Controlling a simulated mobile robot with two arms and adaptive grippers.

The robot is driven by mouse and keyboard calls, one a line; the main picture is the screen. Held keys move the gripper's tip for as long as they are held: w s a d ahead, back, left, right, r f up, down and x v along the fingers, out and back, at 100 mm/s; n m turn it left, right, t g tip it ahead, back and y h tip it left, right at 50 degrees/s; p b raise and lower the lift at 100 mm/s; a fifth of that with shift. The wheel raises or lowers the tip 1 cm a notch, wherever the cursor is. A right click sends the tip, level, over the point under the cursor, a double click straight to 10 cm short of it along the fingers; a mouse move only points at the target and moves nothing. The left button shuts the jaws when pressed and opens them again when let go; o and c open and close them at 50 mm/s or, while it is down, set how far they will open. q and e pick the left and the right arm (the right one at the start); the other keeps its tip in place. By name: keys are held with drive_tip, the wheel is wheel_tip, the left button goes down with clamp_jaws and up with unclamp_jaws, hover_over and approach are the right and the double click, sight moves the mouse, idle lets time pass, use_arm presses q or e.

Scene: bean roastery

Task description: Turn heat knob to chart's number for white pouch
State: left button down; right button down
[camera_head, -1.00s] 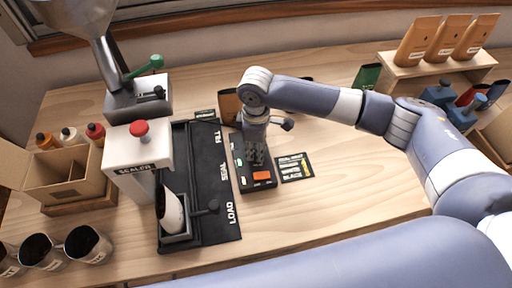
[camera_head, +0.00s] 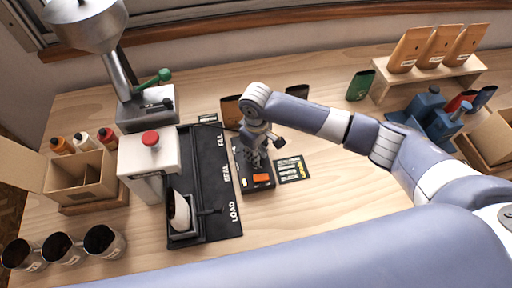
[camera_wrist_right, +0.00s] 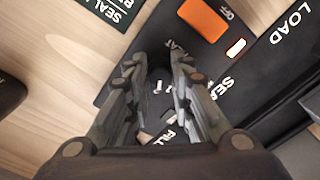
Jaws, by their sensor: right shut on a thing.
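My right gripper (camera_head: 255,160) reaches down onto the black control box (camera_head: 262,185), which has an orange switch (camera_head: 262,178). In the right wrist view my right gripper (camera_wrist_right: 165,75) is shut on a dark round knob (camera_wrist_right: 160,84) on the box; the fingers hide much of it and its setting cannot be read. The orange switch (camera_wrist_right: 203,18), marked OFF, is just beyond. The chart card (camera_head: 292,168) lies right of the box; its numbers are too small to read. A white pouch (camera_head: 181,211) stands in the load holder at the sealer. My left gripper is not in view.
The sealer (camera_head: 148,160) with a red button and a hopper machine (camera_head: 92,30) stand at left. An open cardboard box (camera_head: 80,180) and several metal cups (camera_head: 62,248) are far left. Brown pouches (camera_head: 440,46) stand on a shelf at back right. Bare table lies right of the chart.

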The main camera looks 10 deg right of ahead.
drive_tip(key=shift+r+m+p, duration=0.1)
drive_tip(key=shift+m+p, duration=0.2)
drive_tip(key=c, duration=1.4)
unclamp_jaws()
drive_tip(key=shift+o, duration=0.2)
drive_tip(key=shift+r, duration=0.2)
wheel_tip(320, 180, up, 12)
drive_tip(key=shift+f, duration=0.2)
